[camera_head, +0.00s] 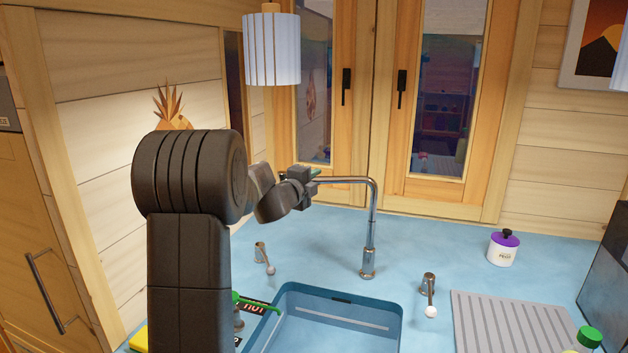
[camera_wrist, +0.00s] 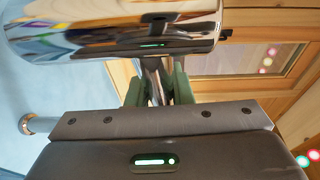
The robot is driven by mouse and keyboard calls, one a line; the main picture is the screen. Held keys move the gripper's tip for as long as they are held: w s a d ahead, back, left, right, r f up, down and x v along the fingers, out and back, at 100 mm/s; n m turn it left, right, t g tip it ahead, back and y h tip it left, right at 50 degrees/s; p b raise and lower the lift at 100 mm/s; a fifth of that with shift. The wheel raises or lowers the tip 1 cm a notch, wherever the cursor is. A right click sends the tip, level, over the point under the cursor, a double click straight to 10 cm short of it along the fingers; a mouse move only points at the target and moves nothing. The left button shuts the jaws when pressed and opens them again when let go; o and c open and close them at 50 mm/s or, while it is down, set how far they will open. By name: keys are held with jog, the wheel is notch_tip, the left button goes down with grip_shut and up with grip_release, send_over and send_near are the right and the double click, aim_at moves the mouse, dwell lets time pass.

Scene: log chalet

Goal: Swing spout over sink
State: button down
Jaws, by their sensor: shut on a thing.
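The chrome spout (camera_head: 345,180) rises from its base on the blue counter behind the sink and bends to run left, roughly level. The blue sink (camera_head: 312,295) lies in front of the spout's base. My gripper (camera_head: 312,175) is at the left end of the spout, high above the counter and behind the sink's back rim. In the wrist view, the green fingers of my gripper (camera_wrist: 158,88) are closed on the narrow chrome part of the spout (camera_wrist: 152,68). A wide shiny chrome cylinder (camera_wrist: 110,30) fills the top of that view. The exact spout tip is hard to see.
Tap handles stand left (camera_head: 260,252) and right (camera_head: 429,290) of the spout's base. A hanging lamp (camera_head: 272,50) is above my arm. A purple-lidded pot (camera_head: 503,249) and a grey ribbed mat (camera_head: 510,322) are at the right. Windows are behind.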

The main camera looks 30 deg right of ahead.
jog(key=shift+s+f, duration=0.1)
jog(key=s+a+n+t+y+b, duration=0.2)
jog(key=s+n+t+y+b, duration=0.7)
jog(key=b, duration=1.7)
jog(key=shift+s+n+y+b, duration=0.35)
jog(key=shift+s+n+y, duration=0.75)
jog(key=shift+s+y, duration=1.7)
jog(key=shift+s+t+h, duration=0.3)
jog(key=shift+s+h, duration=0.1)
jog(key=shift+s, duration=0.2)
jog(key=c, duration=1.3)
grip_release()
